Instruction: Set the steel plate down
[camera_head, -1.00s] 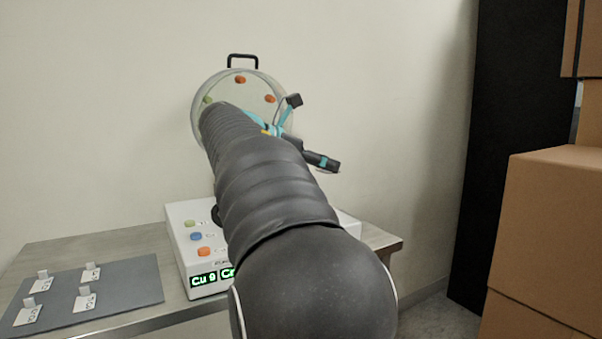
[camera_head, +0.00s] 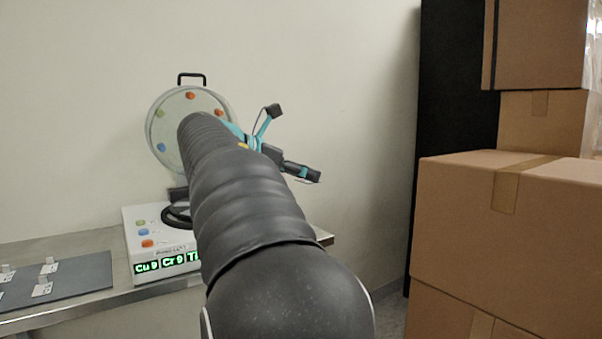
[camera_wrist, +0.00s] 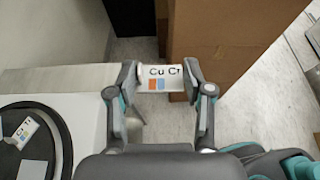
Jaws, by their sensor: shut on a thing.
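My gripper (camera_wrist: 160,82) is shut on a small plate (camera_wrist: 161,73) marked "Cu Cr" with a blue and an orange square. The plate sits between the two fingertips, with floor and a cardboard box beyond it. The pictures do not show for sure that it is steel. In the head view my arm hides most of the gripper, and the plate cannot be made out. A grey mat (camera_head: 70,287) at the left carries several small labelled pieces. Another labelled piece (camera_wrist: 22,131) lies on the black round disc (camera_wrist: 35,157) in the wrist view.
A white box (camera_head: 128,232) with coloured buttons and a green display stands on the metal table (camera_head: 100,240). A round clear lid (camera_head: 150,120) with a black handle stands raised behind it. Stacked cardboard boxes (camera_head: 470,230) and a black panel (camera_head: 455,90) fill the right side.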

